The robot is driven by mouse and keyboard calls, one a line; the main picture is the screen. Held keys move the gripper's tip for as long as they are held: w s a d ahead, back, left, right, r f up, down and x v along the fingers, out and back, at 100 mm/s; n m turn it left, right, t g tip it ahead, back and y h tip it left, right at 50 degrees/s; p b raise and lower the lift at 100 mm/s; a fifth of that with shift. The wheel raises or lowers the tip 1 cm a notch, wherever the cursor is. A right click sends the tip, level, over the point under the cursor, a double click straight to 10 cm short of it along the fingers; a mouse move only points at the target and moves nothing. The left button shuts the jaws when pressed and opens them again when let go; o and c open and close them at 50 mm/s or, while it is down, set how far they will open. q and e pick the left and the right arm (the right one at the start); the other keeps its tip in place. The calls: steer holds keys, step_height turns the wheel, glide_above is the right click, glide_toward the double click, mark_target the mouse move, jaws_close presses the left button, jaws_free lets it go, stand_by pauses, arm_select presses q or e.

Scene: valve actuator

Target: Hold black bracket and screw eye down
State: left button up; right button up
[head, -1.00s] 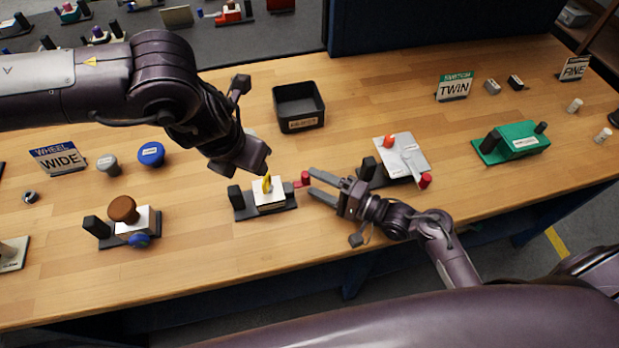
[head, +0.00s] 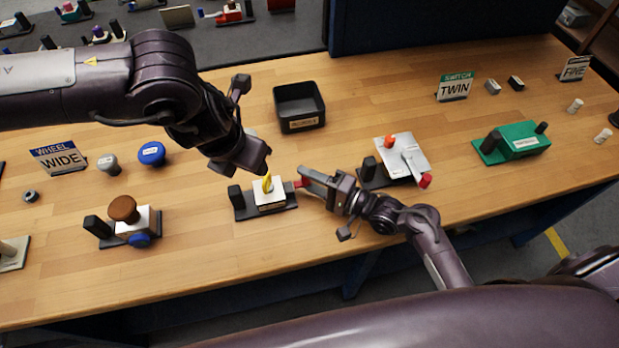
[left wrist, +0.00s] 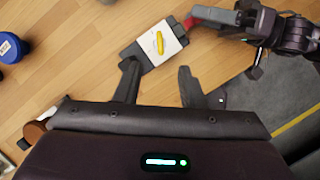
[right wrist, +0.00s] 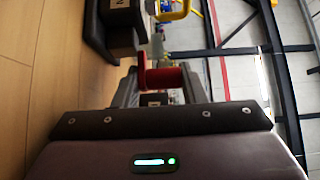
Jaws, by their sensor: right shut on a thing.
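A small unit with a white block (head: 269,193) stands on a dark base at mid-table, with a yellow eye-like part (head: 267,183) on top. A black upright (head: 235,197), perhaps the black bracket, stands at its left end. A red knob (head: 299,183) sticks out at its right. My right gripper (head: 302,177) is shut on the red knob, which shows between its fingers in the right wrist view (right wrist: 162,77). My left gripper (left wrist: 156,67) is open and empty, above the unit. The yellow part (left wrist: 160,43) lies beyond its fingertips.
A black bin (head: 299,107) is at the back. A brown-knobbed unit (head: 124,210) is to the left, a green unit (head: 520,142) to the right. The front table strip is clear.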

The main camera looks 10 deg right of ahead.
arm_select(q)
steer(key=shift+w+r, duration=0.1)
steer(key=shift+w, duration=0.3)
steer(key=shift+c, duration=0.5)
steer(key=n+g, duration=0.2)
steer(key=g, duration=0.2)
glide_above(262, 193)
steer(key=w+d, duration=0.1)
steer(key=x, duration=0.2)
steer(key=a+x, duration=0.1)
steer(key=x, duration=0.5)
steer(key=shift+w+a+f, duration=0.35)
steer(key=shift+w+f, duration=0.05)
steer(key=shift+f, duration=0.05)
jaws_close()
